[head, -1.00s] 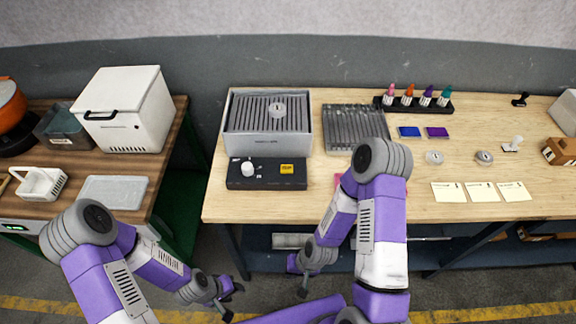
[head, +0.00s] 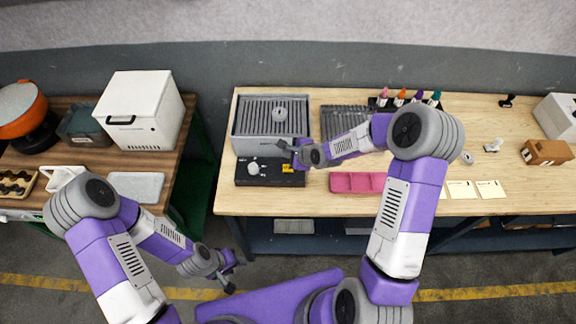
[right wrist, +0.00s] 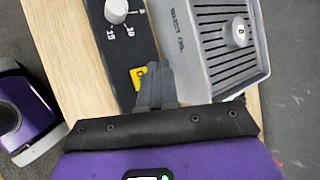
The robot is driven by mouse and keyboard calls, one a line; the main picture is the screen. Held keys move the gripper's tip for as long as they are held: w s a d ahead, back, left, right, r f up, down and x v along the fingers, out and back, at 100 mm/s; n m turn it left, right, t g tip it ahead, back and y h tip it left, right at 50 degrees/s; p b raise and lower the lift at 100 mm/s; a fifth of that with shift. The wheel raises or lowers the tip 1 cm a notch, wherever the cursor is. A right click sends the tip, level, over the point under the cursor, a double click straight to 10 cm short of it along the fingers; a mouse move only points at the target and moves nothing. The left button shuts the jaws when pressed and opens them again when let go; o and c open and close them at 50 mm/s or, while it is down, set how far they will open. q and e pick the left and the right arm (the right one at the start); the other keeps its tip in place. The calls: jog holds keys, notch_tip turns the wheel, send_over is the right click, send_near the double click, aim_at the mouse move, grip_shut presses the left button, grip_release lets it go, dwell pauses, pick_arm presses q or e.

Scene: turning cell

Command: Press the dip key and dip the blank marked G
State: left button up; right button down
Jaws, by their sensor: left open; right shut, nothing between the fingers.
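A black control box (head: 262,181) with a white knob (head: 253,169) and a yellow key (head: 287,168) stands at the front left of the bench. The yellow key also shows in the right wrist view (right wrist: 137,77), partly covered by my fingers. My right gripper (head: 287,153) is shut and empty at the key; I cannot tell whether it touches. My left gripper (head: 238,274) is open and empty over the floor. I cannot make out a G on any blank.
A pink tray (head: 357,183) lies right of the box. A grey rack (head: 333,113), coloured bottles (head: 399,97) and a disc (head: 467,158) are further right, partly behind my right arm. A gap of floor separates the bench from the left table with a white box (head: 139,104).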

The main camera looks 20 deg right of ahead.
jog(key=shift+w+d+r+m+t, duration=0.25)
jog(key=shift+w+r+m+t, duration=0.05)
jog(key=shift+w+r+m, duration=0.35)
jog(key=shift+s+f, duration=0.1)
jog(key=b, duration=0.6)
send_over(289, 170)
notch_tip(289, 170, down, 8)
jog(key=shift+d+r, duration=0.1)
jog(key=shift+f, duration=0.4)
dwell(1.1)
jog(key=shift+f+b, duration=0.4)
jog(key=shift+b, duration=0.1)
